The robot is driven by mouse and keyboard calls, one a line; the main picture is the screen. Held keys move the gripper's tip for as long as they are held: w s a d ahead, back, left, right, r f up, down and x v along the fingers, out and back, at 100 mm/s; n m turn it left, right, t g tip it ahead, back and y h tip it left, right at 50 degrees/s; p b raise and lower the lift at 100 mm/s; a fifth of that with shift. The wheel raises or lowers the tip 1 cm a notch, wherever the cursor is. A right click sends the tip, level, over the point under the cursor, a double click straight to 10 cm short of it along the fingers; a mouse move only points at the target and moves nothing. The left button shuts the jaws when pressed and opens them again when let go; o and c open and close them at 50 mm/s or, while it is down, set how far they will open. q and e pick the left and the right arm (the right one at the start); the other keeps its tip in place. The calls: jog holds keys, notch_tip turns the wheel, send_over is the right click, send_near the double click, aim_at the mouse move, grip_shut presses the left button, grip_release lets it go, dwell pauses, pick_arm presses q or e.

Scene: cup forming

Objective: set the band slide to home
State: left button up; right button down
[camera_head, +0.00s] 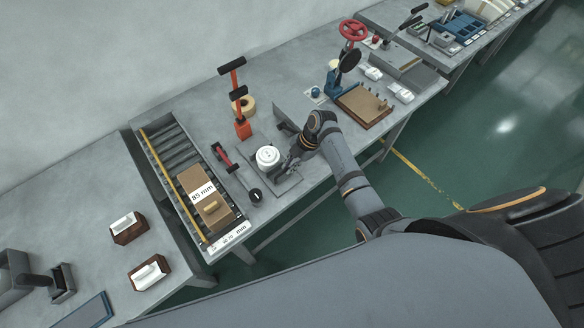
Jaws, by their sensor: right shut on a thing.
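A white round piece (268,156) stands on a grey plate (289,185) at the middle of the workbench. My right gripper (287,165) comes in from the right and is low at the right side of this piece. Its jaws are shut on a small part there, which looks like the band slide; the fingers hide most of it, and I cannot tell its exact position along its travel. My left gripper is not in view.
A red-handled lever (224,157) and a black knob (255,195) are left of the plate. A tall red press with a black handle (239,95) stands behind. A roller rack (165,150) holds a brown block (208,208) labelled 85 mm. A wooden board (362,106) lies right.

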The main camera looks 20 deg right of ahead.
jog(key=c, duration=1.4)
grip_release()
jog(key=shift+w+a, duration=0.1)
jog(key=shift+w, duration=0.2)
jog(key=v, duration=1.2)
jog(key=shift+s, duration=0.1)
